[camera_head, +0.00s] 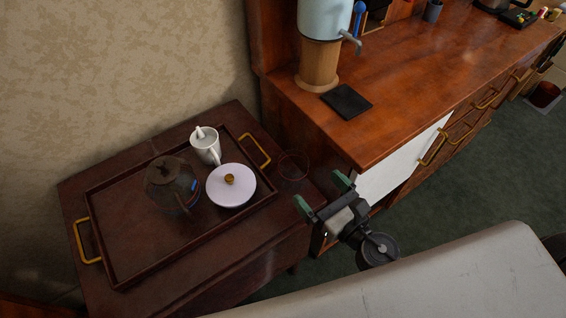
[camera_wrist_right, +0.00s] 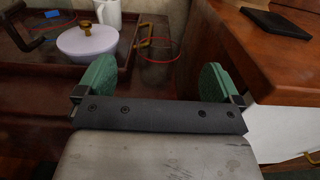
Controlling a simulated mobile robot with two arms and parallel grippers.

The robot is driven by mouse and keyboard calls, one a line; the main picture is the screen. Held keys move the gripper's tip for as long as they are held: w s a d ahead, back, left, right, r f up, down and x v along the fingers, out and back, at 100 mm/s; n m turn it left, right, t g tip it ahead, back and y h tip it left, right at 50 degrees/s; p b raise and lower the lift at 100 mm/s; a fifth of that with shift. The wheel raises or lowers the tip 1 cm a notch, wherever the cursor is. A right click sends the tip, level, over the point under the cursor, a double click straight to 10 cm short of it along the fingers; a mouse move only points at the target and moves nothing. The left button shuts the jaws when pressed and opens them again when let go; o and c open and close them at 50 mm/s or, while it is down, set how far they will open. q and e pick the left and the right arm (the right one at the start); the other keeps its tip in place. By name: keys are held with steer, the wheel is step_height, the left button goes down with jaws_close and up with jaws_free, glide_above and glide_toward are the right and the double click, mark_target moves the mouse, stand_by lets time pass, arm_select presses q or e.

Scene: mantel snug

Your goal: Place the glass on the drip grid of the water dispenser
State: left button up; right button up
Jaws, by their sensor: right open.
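A clear glass (camera_head: 293,166) shows mostly as a thin reddish rim at the right end of the low dark table, just outside the tray. In the right wrist view its red rim (camera_wrist_right: 157,61) appears beyond and between my fingers. My right gripper (camera_head: 323,192) is open and empty, with its green fingers apart, a little short of the glass and not around it. The water dispenser (camera_head: 324,20) has a pale blue tank on a wooden stand at the top. Its black drip grid (camera_head: 346,101) lies bare on the wooden counter, below and in front of the tap. My left gripper is out of view.
A wooden tray (camera_head: 118,279) with brass handles holds a dark glass teapot (camera_head: 172,187), a white jug (camera_head: 206,148) and a lidded lilac bowl (camera_head: 231,187). The counter (camera_head: 410,75) rises higher than the table, its side near my gripper. A pale surface (camera_head: 440,280) fills the lower right.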

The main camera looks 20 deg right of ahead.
mark_target(285, 153)
steer(key=p+x, duration=0.2)
steer(key=x, duration=0.2)
steer(key=shift+d+r, duration=0.15)
steer(key=shift+d, duration=0.05)
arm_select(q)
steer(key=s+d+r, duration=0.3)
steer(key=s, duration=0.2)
arm_select(e)
steer(key=shift+w+a, duration=0.15)
steer(key=shift+w, duration=0.1)
steer(key=x, duration=0.2)
steer(key=p+x, duration=0.1)
steer(key=x, duration=0.1)
steer(key=shift+w+a+f, duration=0.2)
steer(key=shift+w+f, duration=0.05)
steer(key=shift+w+a+f, duration=0.1)
steer(key=shift+w, duration=0.2)
steer(key=shift+s, duration=0.1)
steer(key=shift+c, duration=0.3)
steer(key=c, duration=1.5)
arm_select(q)
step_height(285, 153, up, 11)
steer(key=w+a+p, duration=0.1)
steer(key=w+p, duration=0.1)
steer(key=p, duration=0.8)
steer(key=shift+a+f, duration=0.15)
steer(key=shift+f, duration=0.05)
arm_select(e)
steer(key=shift+o, duration=0.2)
step_height(285, 153, up, 10)
